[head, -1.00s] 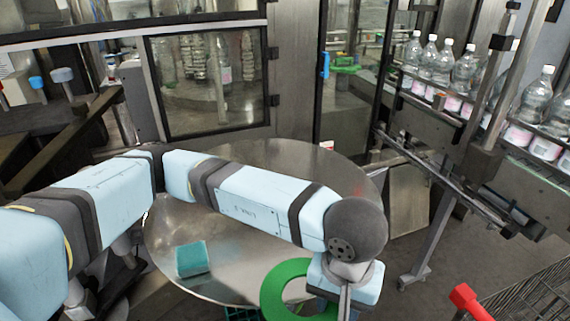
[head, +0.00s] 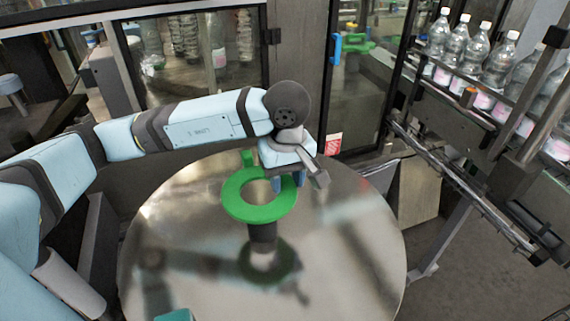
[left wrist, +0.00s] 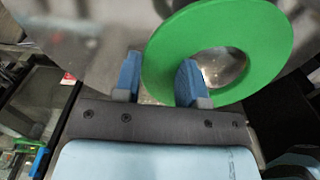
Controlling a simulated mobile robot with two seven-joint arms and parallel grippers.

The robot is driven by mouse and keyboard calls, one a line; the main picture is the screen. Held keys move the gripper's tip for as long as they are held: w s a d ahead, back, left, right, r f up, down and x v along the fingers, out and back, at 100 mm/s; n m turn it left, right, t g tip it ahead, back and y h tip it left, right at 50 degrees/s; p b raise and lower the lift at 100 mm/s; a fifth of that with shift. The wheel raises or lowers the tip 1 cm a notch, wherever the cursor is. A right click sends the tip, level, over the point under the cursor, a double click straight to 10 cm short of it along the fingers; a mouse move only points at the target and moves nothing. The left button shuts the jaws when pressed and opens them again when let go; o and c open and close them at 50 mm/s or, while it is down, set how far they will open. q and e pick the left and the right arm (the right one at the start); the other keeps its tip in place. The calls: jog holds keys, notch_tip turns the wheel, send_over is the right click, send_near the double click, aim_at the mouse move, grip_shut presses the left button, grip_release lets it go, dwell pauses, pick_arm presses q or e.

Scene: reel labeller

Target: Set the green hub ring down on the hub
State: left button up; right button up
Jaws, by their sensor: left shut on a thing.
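The green hub ring (head: 234,205) is a flat, wide ring, held nearly level above the round steel table. My left gripper (head: 286,181) is shut on the right side of its rim. In the left wrist view the blue fingers (left wrist: 160,82) straddle the green rim (left wrist: 160,60), and the hole shows bright metal behind. A short dark post, seemingly the hub (head: 262,232), stands near the table's middle, just below the ring in the head view. Its top is hidden by the ring. The ring's height above it is hard to tell. My right gripper is not in view.
The round steel table (head: 350,260) is mostly bare, with a teal block (head: 175,315) at its front edge. Bottles on a conveyor (head: 480,60) stand at the right, and a glass-doored cabinet (head: 190,60) stands behind.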

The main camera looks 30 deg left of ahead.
pick_arm(q)
jog(key=shift+s+f, duration=0.1)
jog(key=shift+f, duration=0.3)
jog(key=shift+f+b, duration=0.3)
jog(key=shift+f, duration=1.2)
jog(key=shift+f, duration=0.15)
